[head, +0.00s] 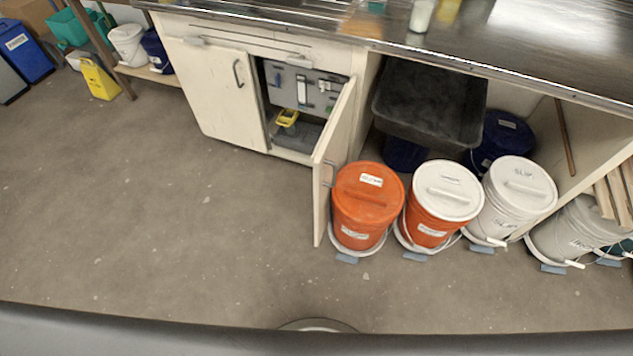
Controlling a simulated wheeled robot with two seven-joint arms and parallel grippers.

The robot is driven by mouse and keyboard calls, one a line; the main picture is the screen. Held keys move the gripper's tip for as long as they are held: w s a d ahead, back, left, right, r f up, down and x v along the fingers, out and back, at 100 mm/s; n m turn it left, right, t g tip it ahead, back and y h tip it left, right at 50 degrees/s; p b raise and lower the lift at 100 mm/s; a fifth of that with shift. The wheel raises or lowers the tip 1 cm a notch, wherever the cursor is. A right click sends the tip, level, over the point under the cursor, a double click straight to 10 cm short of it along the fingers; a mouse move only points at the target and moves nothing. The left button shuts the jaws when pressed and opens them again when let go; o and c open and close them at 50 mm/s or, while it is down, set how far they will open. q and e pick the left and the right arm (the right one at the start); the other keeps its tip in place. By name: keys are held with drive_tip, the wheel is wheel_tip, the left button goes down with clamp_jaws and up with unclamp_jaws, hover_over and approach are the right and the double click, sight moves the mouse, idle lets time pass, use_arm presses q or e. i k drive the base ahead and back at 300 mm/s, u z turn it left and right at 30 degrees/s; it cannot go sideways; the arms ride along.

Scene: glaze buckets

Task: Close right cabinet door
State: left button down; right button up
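The right cabinet door (335,150) is cream white and stands open, swung out toward me from the cabinet's right side. The left cabinet door (217,92) is shut, with a dark handle. Neither of my grippers is in view.
An orange bucket with an orange lid (366,205) stands right beside the open door. Further right are an orange bucket with a white lid (440,204) and white buckets (512,200). The metal counter (490,50) runs above. The floor (180,210) left of the door is clear.

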sight(330, 156)
drive_tip(key=u, duration=1.25)
drive_tip(key=k, duration=1.1)
drive_tip(key=z, duration=1.95)
drive_tip(key=i, duration=0.5)
drive_tip(key=u, duration=0.05)
